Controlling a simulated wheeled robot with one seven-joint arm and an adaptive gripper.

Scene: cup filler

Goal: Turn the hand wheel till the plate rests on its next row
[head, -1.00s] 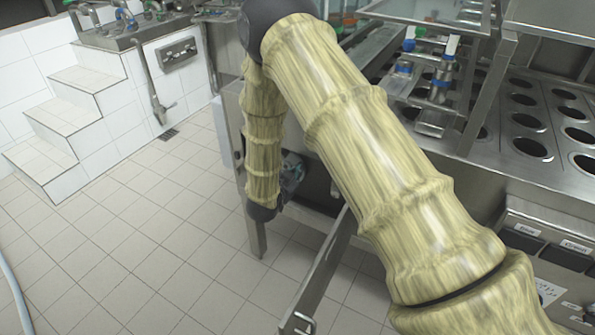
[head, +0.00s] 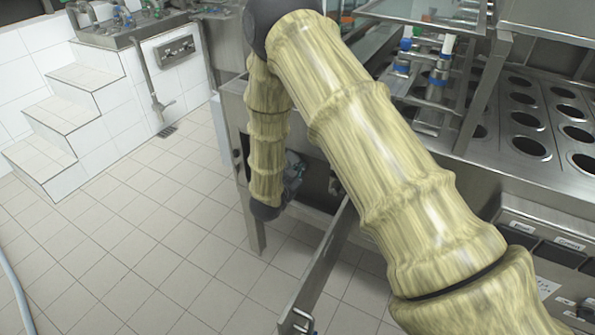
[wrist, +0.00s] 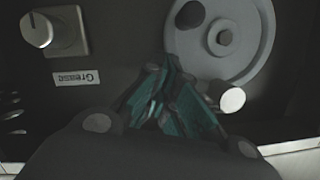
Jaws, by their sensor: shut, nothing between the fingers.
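The hand wheel (wrist: 256,25) is a grey disc in the wrist view, upper right, with a dark oval opening and a small round spot on its face. A pale cylindrical handle (wrist: 232,100) stands out at its lower rim. My gripper (wrist: 172,68) is shut and empty, its teal-padded fingers just left of the handle and in front of the wheel's lower left edge. I cannot tell whether they touch. In the head view my gripper (head: 294,168) is partly hidden, and the wheel is not clearly seen. A steel plate with round holes (head: 553,130), perhaps the task's plate, lies at right.
A dial knob (wrist: 37,30) and an upside-down "Grease" label (wrist: 76,77) are left of the wheel. A steel bar (head: 318,275) juts out low beside the machine. Blue-banded nozzles (head: 437,80) stand by the holed plate.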

